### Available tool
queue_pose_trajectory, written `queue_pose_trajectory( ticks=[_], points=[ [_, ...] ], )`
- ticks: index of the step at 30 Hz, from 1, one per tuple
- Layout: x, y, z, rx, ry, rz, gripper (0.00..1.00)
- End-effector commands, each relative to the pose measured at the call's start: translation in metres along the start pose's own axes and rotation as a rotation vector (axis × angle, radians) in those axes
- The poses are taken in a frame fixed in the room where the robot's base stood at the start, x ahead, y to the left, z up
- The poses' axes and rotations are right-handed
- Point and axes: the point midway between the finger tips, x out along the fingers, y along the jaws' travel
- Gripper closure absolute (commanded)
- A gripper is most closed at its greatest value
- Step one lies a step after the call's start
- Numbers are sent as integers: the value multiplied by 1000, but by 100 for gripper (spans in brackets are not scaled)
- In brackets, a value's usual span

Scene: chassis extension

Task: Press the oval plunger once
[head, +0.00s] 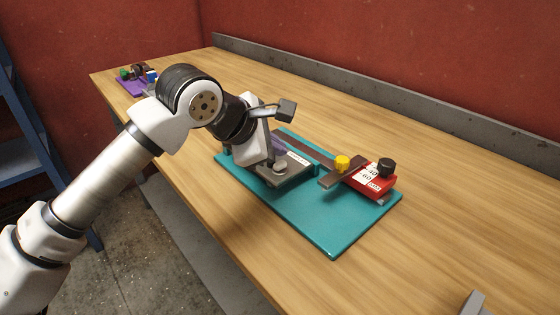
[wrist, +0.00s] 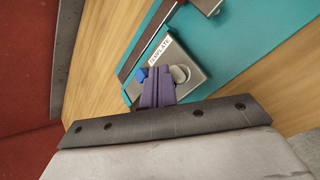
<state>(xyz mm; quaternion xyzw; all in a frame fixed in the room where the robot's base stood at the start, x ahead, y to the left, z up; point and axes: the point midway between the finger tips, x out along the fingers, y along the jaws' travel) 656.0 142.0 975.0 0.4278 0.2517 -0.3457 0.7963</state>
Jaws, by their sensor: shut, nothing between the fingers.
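The oval plunger (wrist: 180,74) is a grey-white oval cap on a metal plate (wrist: 186,56) labelled "TEMPLATE" in the wrist view. It also shows as a small pale shape in the head view (head: 280,168). My gripper (wrist: 156,72) has purple fingers, shut together with nothing between them. In the wrist view the fingertips appear just left of the plunger, between it and a blue button (wrist: 141,75). I cannot tell their height above the plate or whether they touch it. In the head view my arm hides part of the plate's left side.
The plate is on a teal board (head: 335,237) on a wooden bench (head: 440,210). A red block (head: 383,185) with a black knob (head: 386,167) and a yellow knob (head: 342,162) stand to the right. A purple fixture (head: 131,87) is at the far left. The bench right of the board is mostly clear.

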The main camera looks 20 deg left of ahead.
Motion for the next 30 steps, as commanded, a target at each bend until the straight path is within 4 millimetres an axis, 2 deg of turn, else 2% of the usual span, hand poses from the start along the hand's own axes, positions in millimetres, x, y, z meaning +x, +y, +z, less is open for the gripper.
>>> queue_pose_trajectory(
  ticks=[30],
  points=[
    [6, -5, -4, 1, 0, 0, 100]
  ],
)
